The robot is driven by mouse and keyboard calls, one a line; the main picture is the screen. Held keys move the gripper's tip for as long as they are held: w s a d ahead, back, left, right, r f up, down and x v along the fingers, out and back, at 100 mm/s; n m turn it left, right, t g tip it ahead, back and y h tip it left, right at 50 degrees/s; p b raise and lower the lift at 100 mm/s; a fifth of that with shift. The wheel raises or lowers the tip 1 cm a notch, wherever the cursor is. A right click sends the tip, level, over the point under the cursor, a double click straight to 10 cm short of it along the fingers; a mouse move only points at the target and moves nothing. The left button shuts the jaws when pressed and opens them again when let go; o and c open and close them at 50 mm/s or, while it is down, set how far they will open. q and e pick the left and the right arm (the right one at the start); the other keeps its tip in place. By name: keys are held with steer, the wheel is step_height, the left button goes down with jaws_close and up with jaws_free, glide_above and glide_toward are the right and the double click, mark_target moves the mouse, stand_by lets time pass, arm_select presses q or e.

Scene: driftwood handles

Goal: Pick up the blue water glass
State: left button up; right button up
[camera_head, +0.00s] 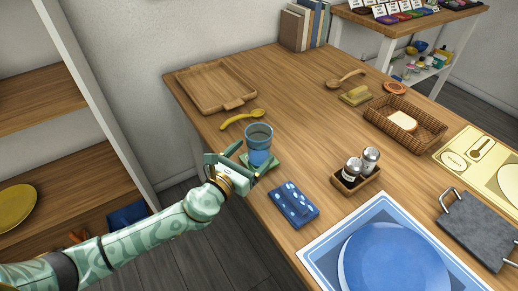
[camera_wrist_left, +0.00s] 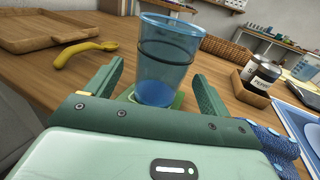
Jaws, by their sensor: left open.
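The blue water glass (camera_head: 259,144) stands upright on a green coaster (camera_head: 272,164) near the left edge of the wooden table. My left gripper (camera_head: 233,161) is at the glass, low on its near side. In the left wrist view the glass (camera_wrist_left: 167,60) stands between the two open fingers of my left gripper (camera_wrist_left: 155,88), with a gap visible on each side. The coaster shows under it. My right gripper is not in view.
A yellow spoon (camera_head: 243,118) and wooden tray (camera_head: 215,86) lie behind the glass. A blue patterned cloth (camera_head: 294,203) lies close in front. Shakers in a wooden caddy (camera_head: 353,183) stand to the right. The table's middle is mostly clear.

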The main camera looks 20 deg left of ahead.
arm_select(q)
steer(key=b+x, duration=0.1)
steer(key=x, duration=0.4)
steer(key=shift+w+d+f, duration=0.15)
steer(key=shift+w, duration=0.15)
steer(key=shift+s, duration=0.1)
steer(key=c, duration=1.2)
